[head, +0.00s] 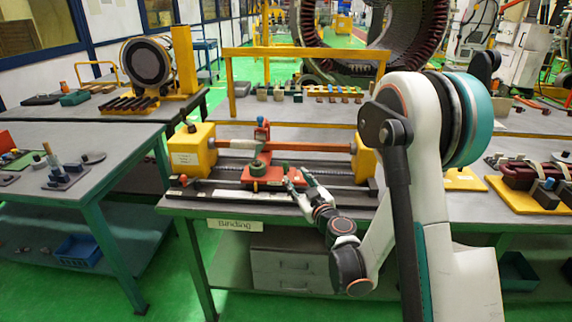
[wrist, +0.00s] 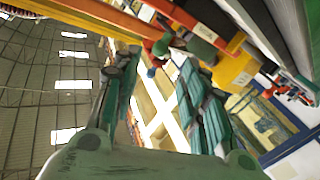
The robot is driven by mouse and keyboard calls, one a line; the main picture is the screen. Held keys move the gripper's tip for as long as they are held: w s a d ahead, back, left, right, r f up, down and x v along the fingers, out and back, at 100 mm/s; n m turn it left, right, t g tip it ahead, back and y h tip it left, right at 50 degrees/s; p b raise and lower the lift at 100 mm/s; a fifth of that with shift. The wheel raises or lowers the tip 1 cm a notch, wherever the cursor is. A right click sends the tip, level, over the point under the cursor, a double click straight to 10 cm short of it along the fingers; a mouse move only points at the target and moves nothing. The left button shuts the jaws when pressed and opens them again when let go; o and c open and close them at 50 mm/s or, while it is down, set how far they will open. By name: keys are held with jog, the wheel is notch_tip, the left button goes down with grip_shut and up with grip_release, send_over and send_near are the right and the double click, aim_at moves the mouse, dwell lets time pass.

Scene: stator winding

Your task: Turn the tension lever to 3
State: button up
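On the bench marked Binding, a red carriage (head: 270,178) sits on dark rails between two yellow end blocks. It bears a round green dial-like part (head: 257,168) and an upright red post with a blue-green top (head: 262,128). I cannot tell surely which part is the tension lever, and its numbers are too small to read. My gripper (head: 294,180) is at the carriage's right front side. In the wrist view my gripper (wrist: 157,70) has its two green fingers spread. A small green knob (wrist: 161,46) shows beyond the fingertips; whether they touch anything is unclear.
The left yellow block (head: 192,148) and right yellow block (head: 364,160) flank the carriage. An orange-brown bar (head: 300,146) runs behind it. A yellow frame (head: 305,53) stands at the back. A side table (head: 110,137) with small parts is at left. The floor between the tables is clear.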

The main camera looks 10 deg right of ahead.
aim_at(287, 166)
jog(key=w+b, duration=0.1)
jog(key=w, duration=0.2)
jog(key=w+a+b, duration=0.1)
jog(key=w, duration=0.2)
jog(key=w+b, duration=0.1)
jog(key=w, duration=0.2)
jog(key=shift+w+a+f, duration=0.1)
jog(key=shift+w+a, duration=0.05)
jog(key=shift+a, duration=0.1)
jog(key=shift+w+a, duration=0.1)
jog(key=shift+w, duration=0.75)
grip_shut()
